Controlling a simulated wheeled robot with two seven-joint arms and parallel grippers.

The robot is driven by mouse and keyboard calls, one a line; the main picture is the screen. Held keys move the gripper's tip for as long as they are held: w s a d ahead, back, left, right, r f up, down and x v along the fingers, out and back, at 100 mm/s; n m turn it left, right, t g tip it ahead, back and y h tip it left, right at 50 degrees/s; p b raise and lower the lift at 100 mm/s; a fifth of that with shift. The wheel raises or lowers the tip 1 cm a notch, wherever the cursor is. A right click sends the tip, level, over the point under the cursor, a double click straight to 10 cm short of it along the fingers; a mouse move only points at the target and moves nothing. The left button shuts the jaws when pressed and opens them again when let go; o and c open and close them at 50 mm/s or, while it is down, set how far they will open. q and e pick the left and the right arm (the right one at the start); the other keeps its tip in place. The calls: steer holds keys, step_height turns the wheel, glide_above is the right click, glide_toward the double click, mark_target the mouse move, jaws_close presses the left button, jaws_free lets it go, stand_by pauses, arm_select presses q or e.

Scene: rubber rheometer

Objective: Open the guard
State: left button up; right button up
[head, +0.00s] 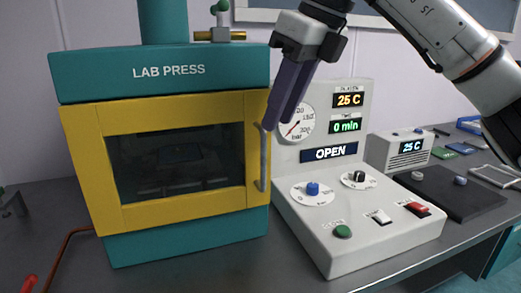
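The guard (165,219) is a yellow frame with a dark see-through window on the front of the teal lab press (158,72). It appears to lie across the press front. A grey vertical bar handle (264,165) runs along its right side. My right gripper (271,126) comes in from the upper right, with long dark purple fingers pointing down and left. Its fingertips are at the handle's upper end in the picture. The fingers overlap in this view, so their gap and any contact with the handle cannot be told. My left gripper is not in view.
A white control console (375,235) with knobs, buttons and a display reading OPEN stands right of the press. A red-ended item (28,284) lies at lower left.

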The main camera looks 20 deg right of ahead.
glide_above(263, 185)
steer(key=f, duration=0.8)
steer(key=shift+w+d+f, duration=0.1)
steer(key=shift+w+f, duration=0.2)
steer(key=shift+c, duration=0.3)
jaws_close()
